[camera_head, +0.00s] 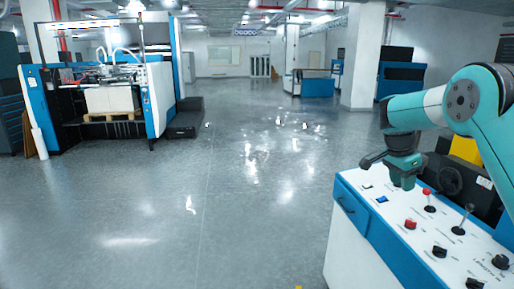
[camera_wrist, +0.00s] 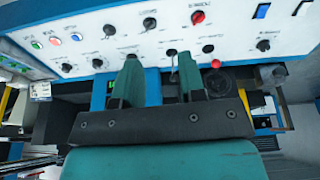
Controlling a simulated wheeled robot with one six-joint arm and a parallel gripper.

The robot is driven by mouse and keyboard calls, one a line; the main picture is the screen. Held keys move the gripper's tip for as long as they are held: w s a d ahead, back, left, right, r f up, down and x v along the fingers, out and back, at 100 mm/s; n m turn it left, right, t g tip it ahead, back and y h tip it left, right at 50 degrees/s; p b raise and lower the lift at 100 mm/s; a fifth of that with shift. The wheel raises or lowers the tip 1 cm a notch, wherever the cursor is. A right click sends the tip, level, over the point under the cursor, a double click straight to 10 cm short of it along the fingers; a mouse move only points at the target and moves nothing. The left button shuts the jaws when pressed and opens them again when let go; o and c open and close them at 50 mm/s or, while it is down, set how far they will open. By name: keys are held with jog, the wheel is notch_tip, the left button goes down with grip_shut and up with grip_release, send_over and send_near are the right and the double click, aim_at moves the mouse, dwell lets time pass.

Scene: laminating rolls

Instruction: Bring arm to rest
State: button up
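My arm (camera_head: 465,100), teal and white, reaches in from the right in the head view and bends down over a white and blue control panel (camera_head: 383,238). My gripper (camera_head: 404,176) hangs just above the panel's far left part. In the wrist view, its two dark green fingers stand apart, with a clear gap between the tips (camera_wrist: 160,62). Nothing shows held in the gap. The panel's white face (camera_wrist: 120,30), with knobs and buttons, lies beyond the fingers. I cannot tell the exact clearance between the fingertips and the panel.
The panel carries a red button (camera_head: 410,224), a red-topped switch (camera_head: 430,196), a lever (camera_head: 464,218) and black knobs. A blue and white machine (camera_head: 155,85) with a loaded pallet (camera_head: 110,116) stands at the left. The grey floor (camera_head: 200,215) between is open.

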jog(key=s+a+r+n+t+y+b, duration=0.2)
jog(key=s+a+r+n+y+b, duration=0.15)
jog(key=s+a+n, duration=1.2)
jog(key=s+a+f+n+g+y, duration=0.1)
jog(key=s+a+n, duration=0.3)
jog(key=s, duration=0.7)
jog(key=s+a+n+g+y, duration=0.1)
jog(key=s+a+n+y, duration=0.2)
jog(key=s+a, duration=0.6)
jog(key=s+n, duration=0.1)
jog(key=s, duration=0.2)
jog(key=shift+f+b, duration=0.35)
jog(key=shift+s+d, duration=0.1)
